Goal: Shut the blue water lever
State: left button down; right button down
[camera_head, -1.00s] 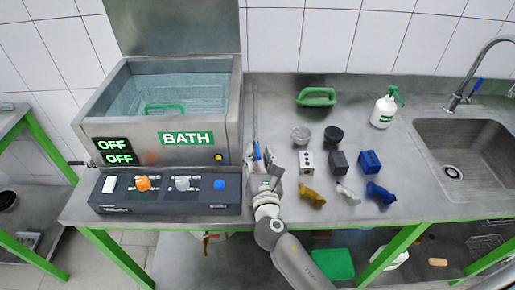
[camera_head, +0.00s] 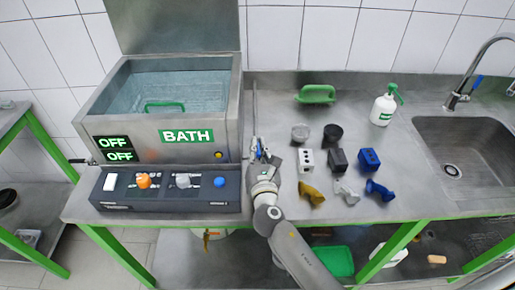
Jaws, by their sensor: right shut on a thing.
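The blue lever (camera_head: 259,153) sits at the right side of the bath (camera_head: 160,140), near its front corner. Only a small part of it shows between my fingers. My right gripper (camera_head: 258,155) reaches up from the bottom right and is shut on the blue lever. The lever's exact angle is hard to tell because the fingers cover much of it. A thin pipe (camera_head: 255,105) runs behind it along the bath's right wall. My left gripper is not in view.
A control panel (camera_head: 170,202) with knobs stands in front of the bath, close left of my right arm. Several cups, blocks and coloured pieces lie to the right, including a yellow piece (camera_head: 312,193) near the arm. The sink (camera_head: 465,150) is far right.

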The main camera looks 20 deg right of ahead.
jog(key=shift+r, duration=0.1)
jog(key=shift+d+r+n+y+p, duration=0.1)
jog(key=shift+d+n+y+p, duration=0.1)
jog(key=shift+n+y+p, duration=0.4)
jog(key=shift+d+n+y+p, duration=0.2)
jog(key=shift+n+y+p, duration=0.15)
jog(key=shift+y, duration=0.35)
jog(key=shift+d+n+y, duration=0.3)
jog(key=shift+n+y, duration=0.45)
jog(key=shift+y, duration=0.35)
jog(key=y, duration=0.1)
jog(key=n+y, duration=0.1)
jog(key=shift+w+d+n+y, duration=0.1)
jog(key=shift+d+n+y, duration=0.2)
jog(key=shift+y, duration=0.1)
jog(key=shift+d+n+g+y+b, duration=0.15)
jog(key=shift+n+g+y+b, duration=0.3)
jog(key=shift+y, duration=0.55)
jog(key=shift+w, duration=0.1)
